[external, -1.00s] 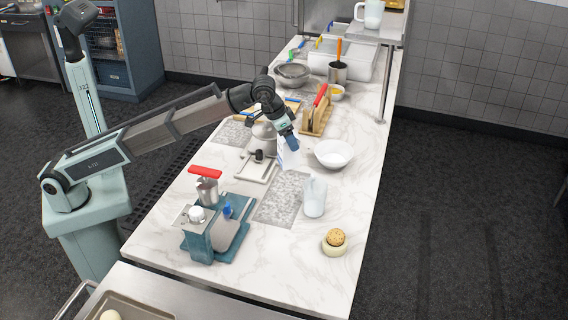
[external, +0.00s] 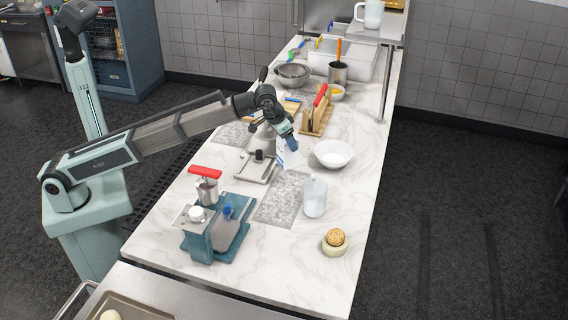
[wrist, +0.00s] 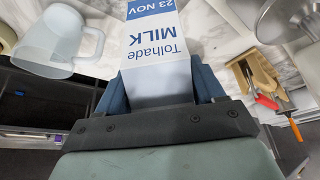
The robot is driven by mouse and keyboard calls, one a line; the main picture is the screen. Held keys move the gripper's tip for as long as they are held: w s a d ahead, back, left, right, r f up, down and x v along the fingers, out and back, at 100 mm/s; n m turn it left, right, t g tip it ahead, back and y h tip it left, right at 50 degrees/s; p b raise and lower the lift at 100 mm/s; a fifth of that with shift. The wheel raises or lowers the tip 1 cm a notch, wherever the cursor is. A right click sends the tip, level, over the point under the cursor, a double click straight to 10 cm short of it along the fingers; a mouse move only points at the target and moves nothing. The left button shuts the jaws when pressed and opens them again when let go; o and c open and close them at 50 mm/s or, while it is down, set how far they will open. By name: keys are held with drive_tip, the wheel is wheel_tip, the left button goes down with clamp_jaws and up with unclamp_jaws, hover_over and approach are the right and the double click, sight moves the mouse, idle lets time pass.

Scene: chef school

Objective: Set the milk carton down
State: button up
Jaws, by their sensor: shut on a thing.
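My gripper (external: 290,144) is shut on the milk carton (external: 281,158), a white box with blue print. In the wrist view the carton (wrist: 157,45) sits between my two blue fingers (wrist: 160,85), and its label reads "Tolhade MILK". In the external view the carton hangs below my fingers over the middle of the marble counter (external: 285,248), left of the white bowl. It is partly hidden by my gripper there. I cannot tell whether its base touches the counter.
A white bowl (external: 333,153) is to the right. A translucent jug (external: 315,198) stands nearer the camera, by a grey speckled board (external: 278,201). A tray (external: 256,170) lies to the left. A wooden holder (external: 316,118) stands behind.

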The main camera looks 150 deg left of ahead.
sight(287, 157)
drive_tip(key=shift+f, duration=4)
drive_tip(key=shift+f, duration=0.15)
drive_tip(key=o, duration=1.4)
drive_tip(key=v, duration=1.2)
